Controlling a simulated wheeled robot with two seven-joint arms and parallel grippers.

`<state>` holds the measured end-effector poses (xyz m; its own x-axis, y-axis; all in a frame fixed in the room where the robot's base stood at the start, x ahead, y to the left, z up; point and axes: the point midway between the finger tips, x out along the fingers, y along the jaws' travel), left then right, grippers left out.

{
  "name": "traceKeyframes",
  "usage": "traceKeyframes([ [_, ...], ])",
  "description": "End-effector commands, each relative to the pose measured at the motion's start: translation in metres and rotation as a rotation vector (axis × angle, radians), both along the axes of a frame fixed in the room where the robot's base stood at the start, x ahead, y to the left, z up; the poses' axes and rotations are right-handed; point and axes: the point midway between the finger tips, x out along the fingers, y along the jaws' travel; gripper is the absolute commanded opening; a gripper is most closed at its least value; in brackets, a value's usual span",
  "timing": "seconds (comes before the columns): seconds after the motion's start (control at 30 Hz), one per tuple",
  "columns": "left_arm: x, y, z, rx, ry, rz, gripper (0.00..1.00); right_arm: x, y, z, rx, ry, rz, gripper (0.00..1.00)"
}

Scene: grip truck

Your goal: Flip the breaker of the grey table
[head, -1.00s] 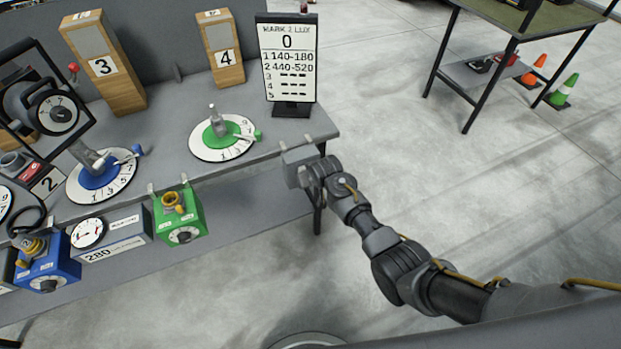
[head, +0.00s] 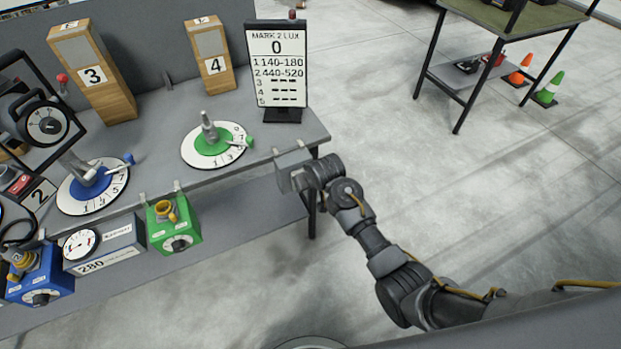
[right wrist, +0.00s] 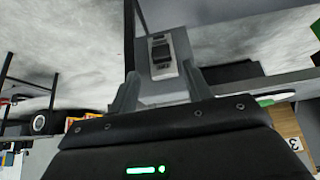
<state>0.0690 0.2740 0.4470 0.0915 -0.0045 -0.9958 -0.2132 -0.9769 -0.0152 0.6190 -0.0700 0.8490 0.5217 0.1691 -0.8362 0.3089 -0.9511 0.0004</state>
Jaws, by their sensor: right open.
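The breaker (right wrist: 162,52) is a black rocker switch on a pale plate, seen in the right wrist view between and beyond my finger tips. It appears to belong to the small grey box (head: 290,172) hanging by hooks from the right front edge of the grey table (head: 170,128). My right gripper (right wrist: 160,74) is open and empty, one finger on each side of the switch in the picture. In the head view, its hand is beside the grey box, and its fingertips are hard to make out. I cannot tell whether they touch. My left gripper is out of view.
A green box (head: 174,224) and a blue box (head: 38,277) hang along the table front. A green dial (head: 190,150) and a score sign (head: 277,70) stand near the right end. Open floor lies right of the table, with cones (head: 549,88) farther back.

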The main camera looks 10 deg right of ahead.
Motion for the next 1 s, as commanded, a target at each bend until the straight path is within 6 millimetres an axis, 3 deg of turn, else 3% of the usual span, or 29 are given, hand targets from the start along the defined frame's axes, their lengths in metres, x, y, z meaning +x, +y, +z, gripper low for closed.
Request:
traceKeyframes([
  [0.3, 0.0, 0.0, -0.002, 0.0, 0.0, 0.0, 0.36, -0.018, -0.006, 0.029, 0.0, 0.0, 0.0, 0.49],
  [1.0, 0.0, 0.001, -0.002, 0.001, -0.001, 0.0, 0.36, -0.013, -0.004, 0.036, 0.013, -0.042, 0.007, 0.49],
])
